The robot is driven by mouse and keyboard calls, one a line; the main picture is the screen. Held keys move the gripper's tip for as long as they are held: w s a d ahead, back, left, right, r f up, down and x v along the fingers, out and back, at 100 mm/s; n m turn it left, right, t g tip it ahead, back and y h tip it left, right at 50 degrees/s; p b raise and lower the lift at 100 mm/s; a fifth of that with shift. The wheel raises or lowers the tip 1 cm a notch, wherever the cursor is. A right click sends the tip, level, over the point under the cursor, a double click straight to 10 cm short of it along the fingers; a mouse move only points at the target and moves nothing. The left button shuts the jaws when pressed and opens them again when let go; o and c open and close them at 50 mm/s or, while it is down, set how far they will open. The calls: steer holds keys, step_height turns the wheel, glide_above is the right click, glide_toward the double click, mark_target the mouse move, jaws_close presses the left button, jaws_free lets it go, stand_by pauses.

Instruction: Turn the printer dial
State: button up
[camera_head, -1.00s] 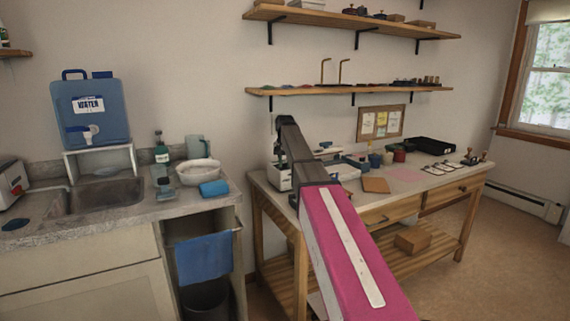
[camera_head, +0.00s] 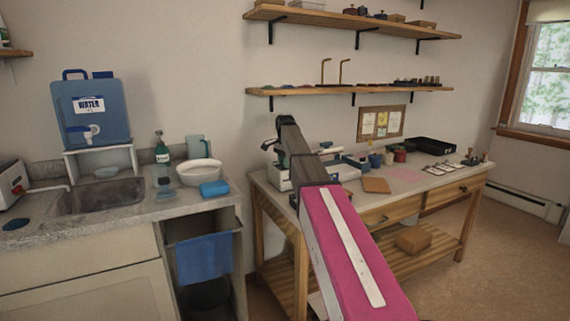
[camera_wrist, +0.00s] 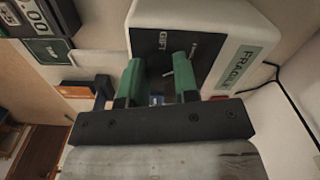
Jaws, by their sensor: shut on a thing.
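The printer, a white box with a dark front panel, shows in the wrist view (camera_wrist: 222,32). It has a "GIFT" label and a green "FRAGILE" label. In the head view it stands at the left end of the wooden workbench, partly behind my arm (camera_head: 280,180). My gripper (camera_wrist: 158,68) has its green fingers at the dark panel, shut on the dial. The dial is mostly hidden between the fingers, and its exact angle cannot be told. A small light pointer-like mark shows beside the right finger.
The workbench (camera_head: 440,187) carries a brown pad (camera_head: 376,185), small jars and a black tray (camera_head: 432,146). Shelves (camera_head: 350,89) hang above it. A sink counter with a blue water container (camera_head: 92,117) stands at left. A cable runs beside the printer in the wrist view.

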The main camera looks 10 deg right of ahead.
stand_by(0.3)
steer(key=o, duration=0.9)
steer(key=shift+r, duration=0.15)
step_height(320, 180, up, 10)
steer(key=shift+r, duration=0.25)
